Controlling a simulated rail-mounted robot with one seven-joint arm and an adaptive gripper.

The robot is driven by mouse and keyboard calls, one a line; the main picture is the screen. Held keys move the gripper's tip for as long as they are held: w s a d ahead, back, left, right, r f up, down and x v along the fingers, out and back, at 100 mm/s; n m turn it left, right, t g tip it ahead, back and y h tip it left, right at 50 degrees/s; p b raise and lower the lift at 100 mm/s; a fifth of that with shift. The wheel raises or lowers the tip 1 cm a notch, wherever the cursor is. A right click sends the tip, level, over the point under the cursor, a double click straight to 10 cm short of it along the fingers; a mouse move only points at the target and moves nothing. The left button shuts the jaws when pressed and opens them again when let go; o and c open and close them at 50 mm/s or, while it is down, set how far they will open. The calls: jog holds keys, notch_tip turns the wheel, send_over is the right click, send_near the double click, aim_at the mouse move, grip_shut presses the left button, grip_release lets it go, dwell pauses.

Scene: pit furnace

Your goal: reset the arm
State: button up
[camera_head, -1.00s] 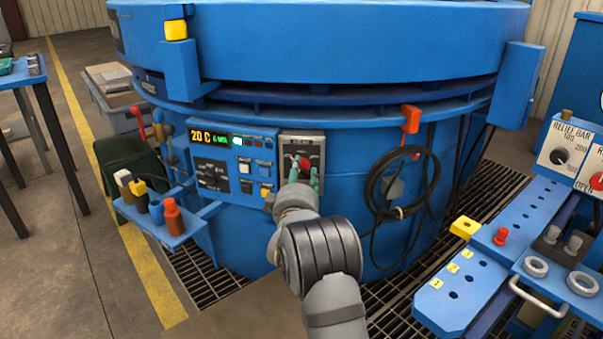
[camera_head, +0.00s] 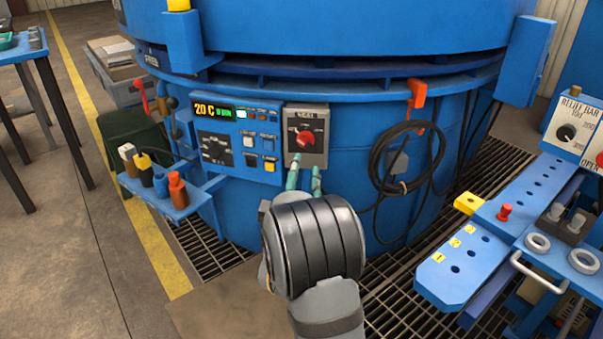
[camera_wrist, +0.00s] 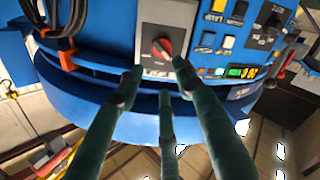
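My gripper (camera_head: 304,178) has green fingers and points at the furnace front, just below a grey switch box with a red rotary knob (camera_head: 305,138). In the wrist view the gripper (camera_wrist: 161,85) shows its fingers spread apart, with nothing between the tips. The red knob (camera_wrist: 162,48) lies beyond the fingertips, apart from them. My wrist hides part of the furnace's lower wall in the head view.
A control panel (camera_head: 237,143) reading 20 C is left of the knob. A small shelf (camera_head: 190,205) with tools juts out at left. A coiled black cable (camera_head: 392,184) hangs at right. A blue bench (camera_head: 478,262) with a relief bar dial box (camera_head: 572,131) stands further right.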

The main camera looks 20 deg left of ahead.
aim_at(306, 144)
dwell(0.4)
jog(key=x, duration=1.2)
